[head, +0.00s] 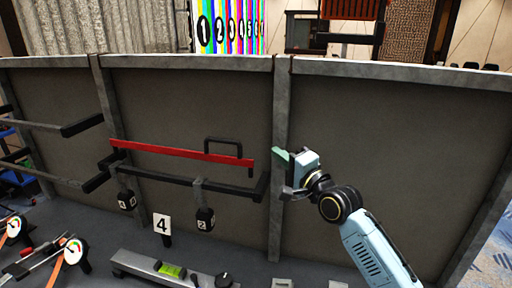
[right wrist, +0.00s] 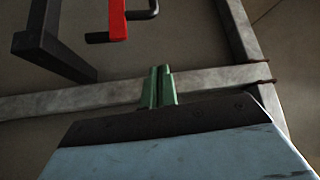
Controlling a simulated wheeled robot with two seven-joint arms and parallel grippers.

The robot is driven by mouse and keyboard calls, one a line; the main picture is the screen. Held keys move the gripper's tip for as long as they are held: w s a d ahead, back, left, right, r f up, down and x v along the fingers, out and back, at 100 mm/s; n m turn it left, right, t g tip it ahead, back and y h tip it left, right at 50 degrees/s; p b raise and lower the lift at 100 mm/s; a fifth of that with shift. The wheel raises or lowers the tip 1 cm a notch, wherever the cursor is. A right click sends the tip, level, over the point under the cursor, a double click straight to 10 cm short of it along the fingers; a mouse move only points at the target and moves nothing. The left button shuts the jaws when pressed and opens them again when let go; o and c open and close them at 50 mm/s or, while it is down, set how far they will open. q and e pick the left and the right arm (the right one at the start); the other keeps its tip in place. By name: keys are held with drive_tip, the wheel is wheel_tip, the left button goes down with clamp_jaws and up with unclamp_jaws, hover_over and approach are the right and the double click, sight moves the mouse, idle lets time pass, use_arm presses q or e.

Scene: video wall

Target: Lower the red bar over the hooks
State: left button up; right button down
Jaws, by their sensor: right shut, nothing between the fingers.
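The red bar (head: 180,151) runs across the middle panel in the head view, above a dark rail (head: 220,188) and apart from it along most of its length. A black handle (head: 228,141) stands up from its right part. Hanging black blocks marked 4 (head: 127,199) and 2 (head: 205,218) are below the rail; I cannot make out separate hooks. My right gripper (head: 283,158) is right of the bar's right end, shut and empty, with green fingers. The right wrist view shows the shut fingers (right wrist: 159,88), apart from the red bar (right wrist: 117,18) and its handle (right wrist: 146,12). My left gripper is out of view.
A grey post (head: 280,225) stands behind my right gripper. More dark rails (head: 82,126) stick out at the left. A sign marked 4 (head: 162,224), gauges (head: 73,251) and a grey beam with a green level (head: 171,271) are below. The right panel is bare.

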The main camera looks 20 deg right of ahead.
sight(250, 161)
drive_tip(key=x, duration=1)
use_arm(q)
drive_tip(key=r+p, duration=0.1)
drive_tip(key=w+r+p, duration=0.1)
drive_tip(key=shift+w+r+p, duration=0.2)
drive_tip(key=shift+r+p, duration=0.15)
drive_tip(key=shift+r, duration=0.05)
use_arm(e)
drive_tip(key=s+a, duration=0.2)
drive_tip(key=a, duration=0.1)
drive_tip(key=shift+s+f, duration=0.15)
drive_tip(key=shift+f, duration=0.2)
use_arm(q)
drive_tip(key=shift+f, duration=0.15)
use_arm(e)
drive_tip(key=shift+s, duration=0.1)
use_arm(q)
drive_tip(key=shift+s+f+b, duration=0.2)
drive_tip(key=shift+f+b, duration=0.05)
drive_tip(key=shift+b, duration=0.1)
use_arm(e)
drive_tip(key=shift+s+a+n+t, duration=0.15)
drive_tip(key=shift+a+n+t, duration=0.05)
drive_tip(key=shift+n+t, duration=0.1)
